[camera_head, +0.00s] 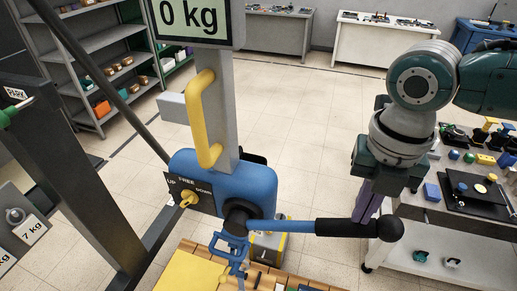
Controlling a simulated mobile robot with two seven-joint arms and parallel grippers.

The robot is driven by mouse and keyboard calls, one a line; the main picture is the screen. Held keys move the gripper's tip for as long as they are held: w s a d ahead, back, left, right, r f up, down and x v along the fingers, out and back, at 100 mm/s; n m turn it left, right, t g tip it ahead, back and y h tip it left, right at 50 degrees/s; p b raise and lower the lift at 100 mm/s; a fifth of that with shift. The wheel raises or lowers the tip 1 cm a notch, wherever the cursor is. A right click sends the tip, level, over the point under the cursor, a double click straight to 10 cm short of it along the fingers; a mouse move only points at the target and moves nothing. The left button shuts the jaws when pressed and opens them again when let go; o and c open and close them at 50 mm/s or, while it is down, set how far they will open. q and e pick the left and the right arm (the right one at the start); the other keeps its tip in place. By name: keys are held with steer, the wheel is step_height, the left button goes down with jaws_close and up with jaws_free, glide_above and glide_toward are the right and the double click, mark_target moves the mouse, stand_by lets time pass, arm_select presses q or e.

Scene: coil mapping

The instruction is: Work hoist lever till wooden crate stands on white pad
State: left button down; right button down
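The blue hoist (225,183) hangs in the middle, below a display (190,15) reading 0 kg. Its hoist lever (345,228) points right, nearly level, with a black grip and ball end. A selector plate marked UP, FREE and DOWN carries a yellow knob (188,199), which seems to point toward DOWN. My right gripper (367,212) comes down onto the black grip from above; its fingertips are partly hidden there, so I cannot tell if they are shut. Wooden slats (268,281), perhaps the wooden crate's top, show at the bottom edge. I cannot make out the white pad. My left gripper is out of view.
A yellow handle (208,118) rises above the hoist. A dark frame (75,170) with a PARK label and a 7 kg weight (22,222) stand left. A bench (470,210) with small parts is right. Shelves (95,50) stand back left. The tiled floor between is clear.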

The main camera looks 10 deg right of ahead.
mark_target(359, 231)
steer(key=f+b, duration=0.1)
steer(key=f, duration=0.1)
steer(key=f+b, duration=0.1)
steer(key=f, duration=0.1)
steer(key=f+b, duration=0.2)
steer(key=shift+s+d, duration=0.25)
steer(key=shift+d, duration=0.1)
steer(key=shift+r, duration=0.2)
steer(key=shift+f, duration=0.1)
steer(key=f+b, duration=0.2)
steer(key=f, duration=0.1)
steer(key=f+b, duration=0.1)
steer(key=shift+s+d+f, duration=0.2)
steer(key=shift+d+f, duration=0.05)
steer(key=shift+d, duration=0.1)
steer(key=shift+b, duration=0.3)
step_height(359, 231, down, 5)
steer(key=b, duration=0.4)
steer(key=shift+r, duration=0.1)
